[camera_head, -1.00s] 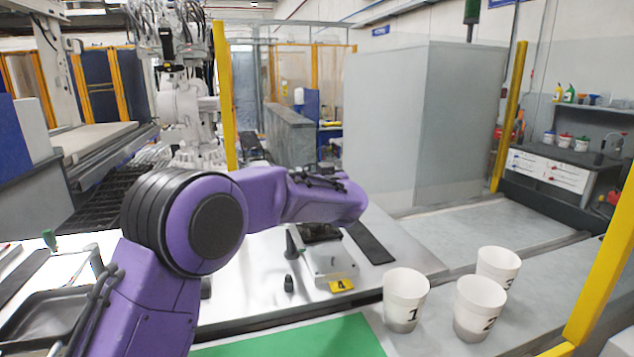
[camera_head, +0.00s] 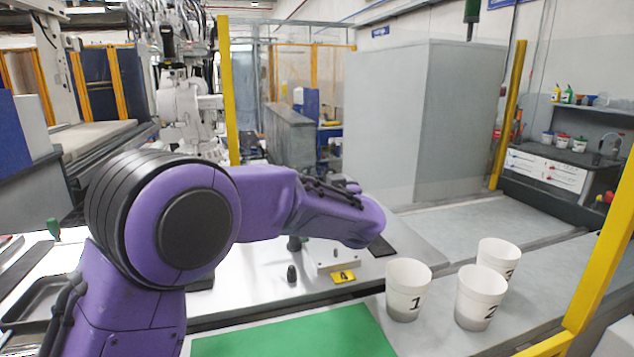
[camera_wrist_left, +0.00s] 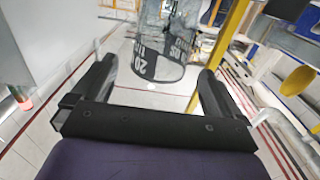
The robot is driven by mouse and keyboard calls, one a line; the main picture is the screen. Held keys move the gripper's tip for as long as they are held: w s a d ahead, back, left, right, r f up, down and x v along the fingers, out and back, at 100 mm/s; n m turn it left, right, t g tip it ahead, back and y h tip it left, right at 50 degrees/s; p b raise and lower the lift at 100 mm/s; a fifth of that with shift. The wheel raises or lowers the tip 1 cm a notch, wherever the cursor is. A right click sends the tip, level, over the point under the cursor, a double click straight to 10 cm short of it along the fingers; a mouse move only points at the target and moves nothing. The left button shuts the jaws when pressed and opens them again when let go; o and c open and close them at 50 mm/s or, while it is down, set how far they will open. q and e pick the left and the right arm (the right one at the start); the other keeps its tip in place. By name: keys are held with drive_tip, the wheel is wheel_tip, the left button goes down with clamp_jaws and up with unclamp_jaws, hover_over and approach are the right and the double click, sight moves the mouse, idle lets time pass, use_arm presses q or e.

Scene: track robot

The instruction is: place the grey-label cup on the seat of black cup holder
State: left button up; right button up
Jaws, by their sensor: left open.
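In the left wrist view, a see-through cup with a dark grey lettered label (camera_wrist_left: 163,62) shows at the top middle, tilted in the picture. My left gripper (camera_wrist_left: 158,70) is open, its two black fingers apart on either side of the cup's lower end. I see gaps between cup and fingers; how deep the cup lies between them I cannot tell. In the head view my purple left arm hides the gripper and that cup. I cannot make out the black cup holder for sure in either view. My right gripper is not in view.
White cups with grey bottoms, numbered 1 (camera_head: 407,290), 2 (camera_head: 480,297) and 3 (camera_head: 499,256), stand on the grey table at the right. A white block with a yellow 4 tag (camera_head: 343,277) is beside my arm. A green mat (camera_head: 300,335) lies in front.

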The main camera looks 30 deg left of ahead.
use_arm(q)
drive_tip(key=v, duration=0.5)
drive_tip(key=shift+s, duration=0.15)
drive_tip(key=shift+r, duration=0.1)
